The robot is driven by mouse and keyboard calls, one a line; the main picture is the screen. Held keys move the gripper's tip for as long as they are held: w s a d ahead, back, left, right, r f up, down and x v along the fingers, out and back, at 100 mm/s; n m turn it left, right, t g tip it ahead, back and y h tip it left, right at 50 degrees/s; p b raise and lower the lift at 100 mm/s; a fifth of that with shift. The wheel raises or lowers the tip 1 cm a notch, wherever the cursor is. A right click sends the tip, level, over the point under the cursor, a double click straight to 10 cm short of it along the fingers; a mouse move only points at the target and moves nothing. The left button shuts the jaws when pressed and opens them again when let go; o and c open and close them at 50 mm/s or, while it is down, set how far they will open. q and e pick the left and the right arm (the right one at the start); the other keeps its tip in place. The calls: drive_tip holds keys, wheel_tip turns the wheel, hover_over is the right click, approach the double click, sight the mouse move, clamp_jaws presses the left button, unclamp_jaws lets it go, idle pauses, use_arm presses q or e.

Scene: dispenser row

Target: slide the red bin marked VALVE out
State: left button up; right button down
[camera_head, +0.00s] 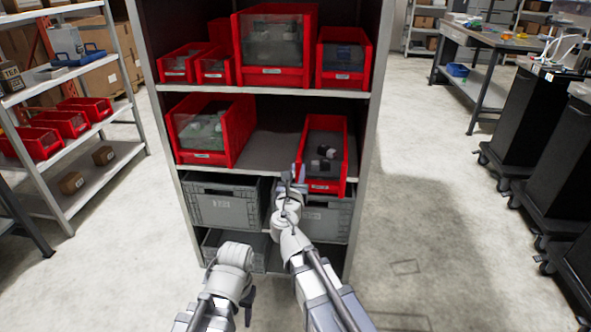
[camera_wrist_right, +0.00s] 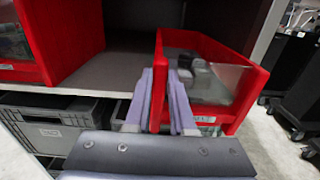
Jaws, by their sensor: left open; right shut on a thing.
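A red open bin (camera_head: 325,178) is at the right end of the middle shelf, holding dark and light pieces. Its front juts past the shelf edge. It has a pale front label, too small to read, so I cannot confirm it says VALVE. My right gripper (camera_head: 298,174) is at its front left. In the right wrist view the bin (camera_wrist_right: 250,95) shows its clear front window, and my right gripper (camera_wrist_right: 160,75) has one finger on each side of its left wall, shut on it. My left gripper (camera_head: 249,300) is open and low in front of the rack, apart from the bins.
Another red bin (camera_head: 240,130) stands at the left of the same shelf (camera_head: 275,148), with bare shelf between. Several red bins fill the shelf above. Grey crates (camera_head: 222,203) sit below. Black carts (camera_head: 530,120) stand at right; the floor between is clear.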

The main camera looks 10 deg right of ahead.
drive_tip(key=c, duration=0.7)
unclamp_jaws()
drive_tip(key=shift+s, duration=0.1)
